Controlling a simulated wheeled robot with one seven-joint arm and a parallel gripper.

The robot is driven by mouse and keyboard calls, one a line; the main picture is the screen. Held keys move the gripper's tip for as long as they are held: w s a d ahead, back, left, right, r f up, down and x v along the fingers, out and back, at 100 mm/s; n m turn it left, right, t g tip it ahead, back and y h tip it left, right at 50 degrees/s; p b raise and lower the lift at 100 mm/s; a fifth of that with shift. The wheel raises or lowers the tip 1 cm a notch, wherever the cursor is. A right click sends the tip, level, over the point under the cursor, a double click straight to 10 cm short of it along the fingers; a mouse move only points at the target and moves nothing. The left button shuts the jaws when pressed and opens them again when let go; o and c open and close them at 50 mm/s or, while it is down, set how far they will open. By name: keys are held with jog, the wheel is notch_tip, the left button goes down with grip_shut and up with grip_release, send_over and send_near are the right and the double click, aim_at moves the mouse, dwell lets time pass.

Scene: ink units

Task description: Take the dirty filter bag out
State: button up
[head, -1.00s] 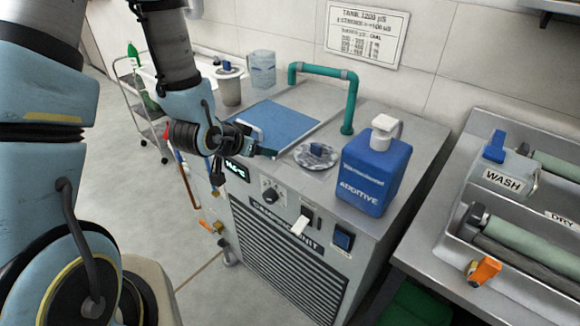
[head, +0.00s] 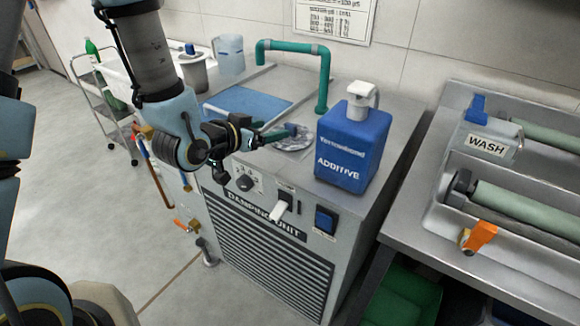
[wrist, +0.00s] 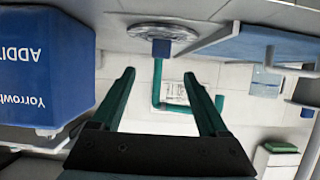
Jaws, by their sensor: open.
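No filter bag is visible. A round, shiny grey lid (head: 297,146) with a blue knob (head: 291,129) sits on top of the damping unit (head: 268,235). My gripper (head: 277,135) is open and empty, just left of the knob in the head view, with its fingers pointing towards it. In the wrist view my gripper (wrist: 168,88) has its green fingers spread wide. The lid (wrist: 163,32) and its blue knob (wrist: 161,48) show beyond the fingertips there. I cannot tell whether the fingers touch the knob.
A blue additive jug (head: 352,145) stands close right of the lid. A green pipe (head: 322,80) rises behind it. A blue panel (head: 248,103) lies to the left, with a grey pot (head: 195,75) and clear jug (head: 229,55) behind. The sink (head: 440,215) is right.

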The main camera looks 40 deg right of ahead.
aim_at(290, 125)
jog(key=shift+d+f+b, duration=0.25)
jog(key=shift+f+b, duration=0.05)
jog(key=shift+b, duration=0.5)
jog(key=shift+r+p+x, duration=0.1)
jog(key=shift+p+x, duration=0.35)
jog(key=shift+x, duration=0.35)
jog(key=shift+r+p+x, duration=0.15)
jog(key=shift+p+x, duration=0.3)
jog(key=shift+x, duration=0.4)
jog(key=p+x, duration=0.1)
jog(key=x, duration=0.2)
jog(key=shift+w+d+p, duration=0.2)
jog(key=shift+d+p, duration=0.05)
jog(key=shift+p, duration=0.05)
jog(key=shift+w+d+f, duration=0.1)
jog(key=shift+d+f, duration=0.25)
jog(key=shift+d, duration=0.1)
grip_shut()
